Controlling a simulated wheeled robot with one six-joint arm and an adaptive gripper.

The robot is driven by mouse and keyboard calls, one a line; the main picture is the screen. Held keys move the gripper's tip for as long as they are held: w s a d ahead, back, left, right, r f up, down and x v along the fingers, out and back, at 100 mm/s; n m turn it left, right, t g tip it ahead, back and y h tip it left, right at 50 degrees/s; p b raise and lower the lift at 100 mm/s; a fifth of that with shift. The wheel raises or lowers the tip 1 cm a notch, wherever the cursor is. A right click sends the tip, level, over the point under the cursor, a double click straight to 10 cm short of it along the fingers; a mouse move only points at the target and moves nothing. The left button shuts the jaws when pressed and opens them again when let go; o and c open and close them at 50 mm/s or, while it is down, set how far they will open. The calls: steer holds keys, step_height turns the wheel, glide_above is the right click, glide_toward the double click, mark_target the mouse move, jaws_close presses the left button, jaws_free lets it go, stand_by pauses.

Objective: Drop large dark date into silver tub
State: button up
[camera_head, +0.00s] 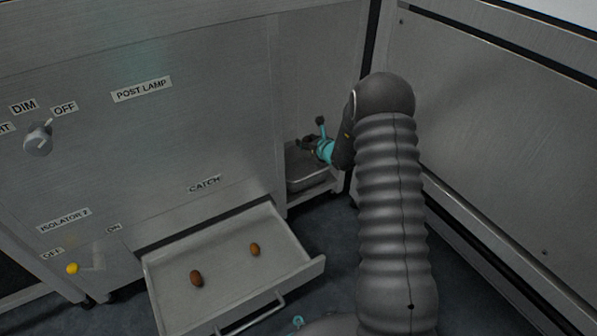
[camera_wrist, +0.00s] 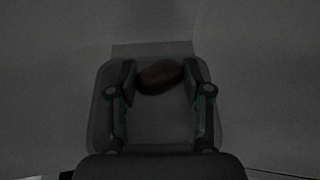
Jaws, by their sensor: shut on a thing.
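My gripper (camera_wrist: 160,80) is shut on a dark brown date (camera_wrist: 160,74) in the wrist view, with a finger on each side of it. Below the date in that view lies the tub (camera_wrist: 160,132), grey and dim, with rounded corners. In the head view my gripper (camera_head: 306,144) reaches into a recess at the right end of the cabinet, over the silver tub (camera_head: 309,183). The held date cannot be made out in the head view. Two brown dates, one at the left (camera_head: 196,278) and one at the right (camera_head: 255,249), lie apart in the open drawer.
The open drawer (camera_head: 222,291) juts out below the CATCH label (camera_head: 204,184). The cabinet front carries a grey knob (camera_head: 38,139) and a yellow-tipped switch (camera_head: 73,268). A metal wall panel (camera_head: 480,130) stands close on the right. The recess around the tub is narrow.

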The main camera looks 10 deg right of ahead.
steer(key=shift+f, duration=1.4)
steer(key=o, duration=0.9)
steer(key=v, duration=1.2)
